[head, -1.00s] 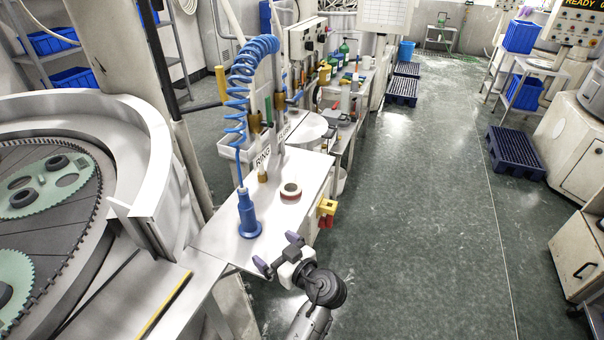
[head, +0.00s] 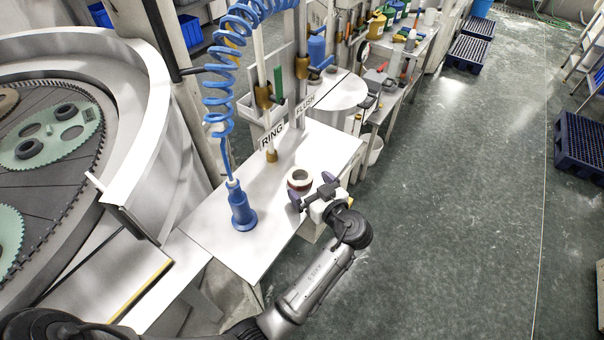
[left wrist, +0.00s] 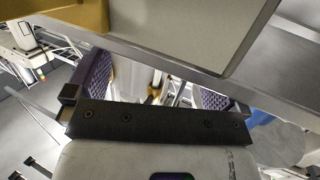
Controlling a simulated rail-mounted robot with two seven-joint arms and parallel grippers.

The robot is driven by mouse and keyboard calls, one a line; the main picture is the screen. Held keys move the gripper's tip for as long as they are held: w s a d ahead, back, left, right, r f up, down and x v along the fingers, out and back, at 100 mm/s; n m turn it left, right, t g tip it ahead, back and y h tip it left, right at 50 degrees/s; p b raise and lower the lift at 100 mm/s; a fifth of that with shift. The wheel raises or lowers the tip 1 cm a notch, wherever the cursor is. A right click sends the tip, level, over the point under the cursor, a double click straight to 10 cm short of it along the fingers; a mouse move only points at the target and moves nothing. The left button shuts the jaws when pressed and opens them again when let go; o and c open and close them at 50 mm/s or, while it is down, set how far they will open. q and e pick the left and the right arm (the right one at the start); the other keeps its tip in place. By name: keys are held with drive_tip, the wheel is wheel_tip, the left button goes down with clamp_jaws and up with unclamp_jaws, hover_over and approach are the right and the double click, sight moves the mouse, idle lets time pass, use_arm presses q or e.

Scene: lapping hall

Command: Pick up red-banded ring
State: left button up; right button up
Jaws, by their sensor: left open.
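The red-banded ring (head: 299,180), a pale ring with a dark reddish band, lies on the white bench top (head: 240,262) near its right edge. My left gripper (head: 311,190) is open, with its purple-padded fingers just in front of and to the right of the ring. The near finger partly overlaps the ring's lower edge in the picture; contact cannot be told. In the left wrist view, the open fingers (left wrist: 152,87) show a gap with no ring that I can make out between them. My right gripper is not in view.
A blue suction-like tool (head: 241,208) on a coiled hose stands left of the ring. A small brass nozzle (head: 271,155) and the RING sign (head: 271,135) are behind. The round lapping machine (head: 150,150) is at left. Open floor (head: 450,220) lies right.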

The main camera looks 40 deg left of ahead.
sight(305, 181)
use_arm(q)
drive_tip(key=shift+p+x, duration=0.35)
drive_tip(key=shift+x, duration=1.45)
drive_tip(key=shift+c, duration=0.2)
drive_tip(key=c, duration=1)
drive_tip(key=shift+r, duration=0.1)
drive_tip(key=shift+c, duration=0.6)
drive_tip(key=shift+r, duration=0.1)
